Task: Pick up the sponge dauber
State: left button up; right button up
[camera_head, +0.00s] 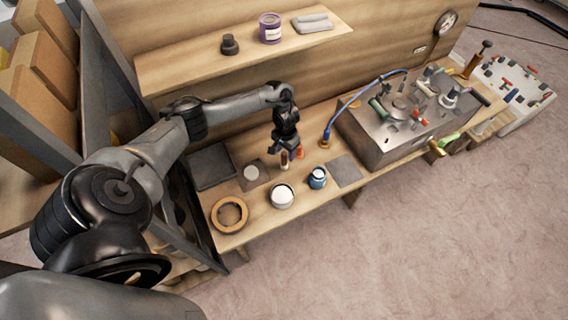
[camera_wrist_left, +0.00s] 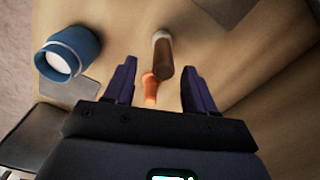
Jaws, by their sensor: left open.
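The likely sponge dauber is a small upright brown cylinder with a pale end (camera_wrist_left: 163,58) in the left wrist view. In the head view it shows as a short brown piece (camera_head: 284,160) on the wooden bench. An orange piece (camera_wrist_left: 150,90) stands close by and shows at the right of the fingers in the head view (camera_head: 300,153). My left gripper (camera_head: 291,151) is open, pointing down over these two. I cannot tell if anything touches. My right gripper is out of view.
A blue jar (camera_head: 317,178), a white-topped tin (camera_head: 281,196) and a wooden ring (camera_head: 229,214) stand along the bench front. The jar shows in the left wrist view (camera_wrist_left: 62,55). A cluttered metal box (camera_head: 385,155) is at the right. A wooden shelf (camera_head: 180,75) overhangs behind.

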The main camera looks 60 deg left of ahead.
aim_at(284, 157)
pick_arm(q)
jog(key=f, duration=0.2)
jog(key=f+b, duration=0.1)
jog(key=f, duration=0.2)
jog(key=shift+s+a, duration=0.1)
jog(key=shift+s, duration=0.1)
grip_shut()
